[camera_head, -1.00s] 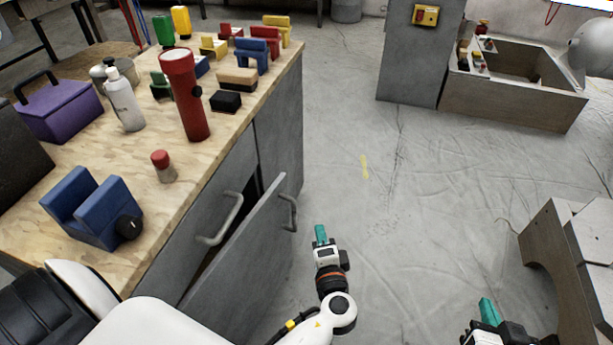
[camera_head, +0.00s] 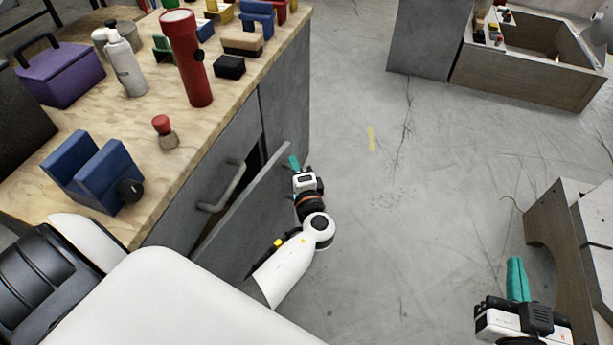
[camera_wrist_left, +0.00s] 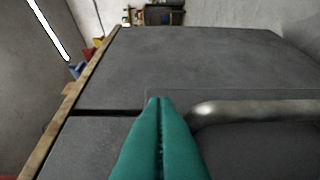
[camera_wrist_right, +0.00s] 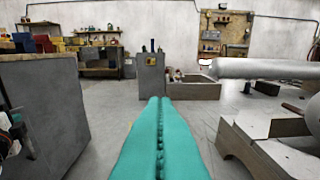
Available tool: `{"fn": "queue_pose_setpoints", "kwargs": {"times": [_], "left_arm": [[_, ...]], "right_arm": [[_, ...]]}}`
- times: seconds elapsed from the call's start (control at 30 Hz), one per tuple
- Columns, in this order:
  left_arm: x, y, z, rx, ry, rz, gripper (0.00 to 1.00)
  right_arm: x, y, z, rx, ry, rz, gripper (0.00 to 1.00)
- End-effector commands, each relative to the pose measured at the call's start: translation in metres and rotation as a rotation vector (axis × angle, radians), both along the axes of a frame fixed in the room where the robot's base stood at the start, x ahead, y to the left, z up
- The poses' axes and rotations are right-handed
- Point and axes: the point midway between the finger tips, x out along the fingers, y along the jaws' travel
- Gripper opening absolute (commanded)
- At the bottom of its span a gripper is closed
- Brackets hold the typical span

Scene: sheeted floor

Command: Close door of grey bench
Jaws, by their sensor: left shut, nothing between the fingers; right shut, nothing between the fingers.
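The grey bench (camera_head: 283,97) with a light wooden top stands at the left in the head view. Its near door (camera_head: 245,215) is ajar, with a dark gap between its top edge and the bench front. My left gripper (camera_head: 294,163) is shut and empty at the door's outer face, near its free edge. In the left wrist view its teal fingers (camera_wrist_left: 160,105) are beside a metal handle (camera_wrist_left: 250,110); I cannot tell whether they touch. My right gripper (camera_head: 516,280) is shut and empty, out over the floor at the right; its fingers also show in the right wrist view (camera_wrist_right: 160,125).
On the bench top stand a red flashlight (camera_head: 187,60), a white bottle (camera_head: 126,62), a purple box (camera_head: 60,75) and a blue vise (camera_head: 95,175). A grey-brown structure (camera_head: 575,240) is right of my right gripper. The floor between is clear.

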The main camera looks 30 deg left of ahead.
Motion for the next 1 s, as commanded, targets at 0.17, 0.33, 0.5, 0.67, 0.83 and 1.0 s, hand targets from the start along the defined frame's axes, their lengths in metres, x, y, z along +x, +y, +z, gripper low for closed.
{"fn": "queue_pose_setpoints", "kwargs": {"times": [0.17,0.33,0.5,0.67,0.83,1.0], "left_arm": [[-0.001,0.011,0.000,0.000,0.000,-0.001,0.00],[-0.001,0.012,0.000,-0.001,0.001,-0.001,0.00],[-0.001,0.012,0.000,-0.001,0.001,0.000,0.00],[-0.001,0.034,-0.001,0.001,-0.001,0.052,0.00],[-0.004,0.072,-0.002,0.001,-0.001,0.148,0.00],[-0.008,0.095,0.000,0.001,-0.001,0.203,0.00]], "right_arm": [[0.000,0.000,0.001,0.003,-0.009,0.001,0.00],[0.000,0.001,0.002,0.004,-0.010,0.001,0.00],[0.000,0.000,0.002,0.004,-0.010,0.001,0.00],[0.002,0.003,0.013,0.024,-0.091,0.006,0.00],[0.001,0.007,0.036,0.063,-0.241,0.015,0.00],[-0.001,0.008,0.050,0.085,-0.323,0.020,0.00]]}}
